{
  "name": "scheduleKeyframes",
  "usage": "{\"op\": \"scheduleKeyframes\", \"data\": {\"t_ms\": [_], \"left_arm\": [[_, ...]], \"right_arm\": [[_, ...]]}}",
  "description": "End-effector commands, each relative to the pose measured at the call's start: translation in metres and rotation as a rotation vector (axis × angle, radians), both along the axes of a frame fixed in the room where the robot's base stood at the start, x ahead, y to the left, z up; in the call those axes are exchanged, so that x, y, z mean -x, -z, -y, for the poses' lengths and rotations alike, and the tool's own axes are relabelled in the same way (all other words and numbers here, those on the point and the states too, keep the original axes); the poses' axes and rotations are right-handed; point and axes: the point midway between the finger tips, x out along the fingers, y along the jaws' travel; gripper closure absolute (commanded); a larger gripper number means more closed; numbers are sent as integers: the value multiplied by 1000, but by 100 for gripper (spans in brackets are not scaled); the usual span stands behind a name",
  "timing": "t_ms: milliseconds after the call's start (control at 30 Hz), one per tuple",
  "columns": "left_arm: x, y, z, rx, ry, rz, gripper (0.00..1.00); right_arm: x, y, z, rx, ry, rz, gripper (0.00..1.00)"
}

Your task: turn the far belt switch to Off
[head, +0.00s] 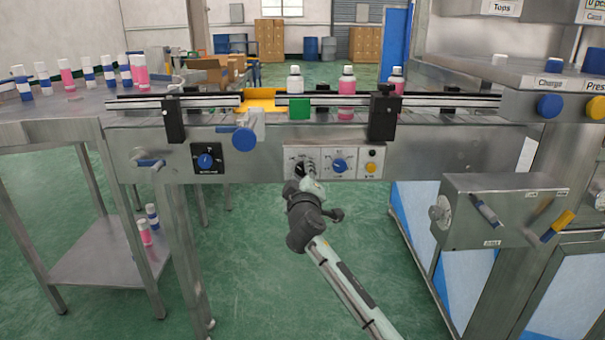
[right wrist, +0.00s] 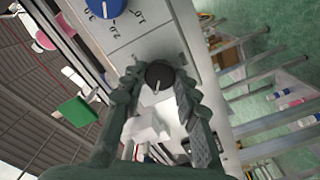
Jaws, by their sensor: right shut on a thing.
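A black rotary knob (right wrist: 160,75) with a light pointer line sits on a pale control plate (head: 320,178) on the front of the conveyor. My right gripper (head: 304,170) reaches up to the left part of that plate. In the right wrist view the two fingers of my right gripper (right wrist: 158,88) are on either side of the black knob, shut on it. In the head view the gripper covers most of the knob, and its label is too small to read. My left gripper is not in view.
A blue dial (head: 340,165) and a yellow button (head: 371,167) are right of the knob. A black plate with a blue switch (head: 205,161) is farther left. Bottles (head: 346,84) stand on the belt above. A steel box with levers (head: 505,210) juts out at right.

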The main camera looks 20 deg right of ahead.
Motion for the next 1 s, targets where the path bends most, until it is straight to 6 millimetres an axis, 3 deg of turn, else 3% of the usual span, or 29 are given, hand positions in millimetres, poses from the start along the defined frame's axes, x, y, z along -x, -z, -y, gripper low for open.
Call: {"op": "scheduleKeyframes", "data": {"t_ms": [33, 67, 200, 567, 667, 1000], "left_arm": [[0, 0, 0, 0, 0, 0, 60], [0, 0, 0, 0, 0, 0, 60], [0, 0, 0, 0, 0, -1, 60], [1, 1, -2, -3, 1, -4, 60], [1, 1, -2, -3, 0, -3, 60], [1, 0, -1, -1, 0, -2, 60]], "right_arm": [[0, 0, 0, 2, 1, -1, 99], [0, 0, 0, 2, 1, -1, 66], [0, 0, 0, 1, 1, -1, 49], [4, 0, -2, -1, -1, 0, 49], [16, 1, -5, -3, -1, -1, 49], [84, 1, -25, -4, -1, -2, 49]]}}
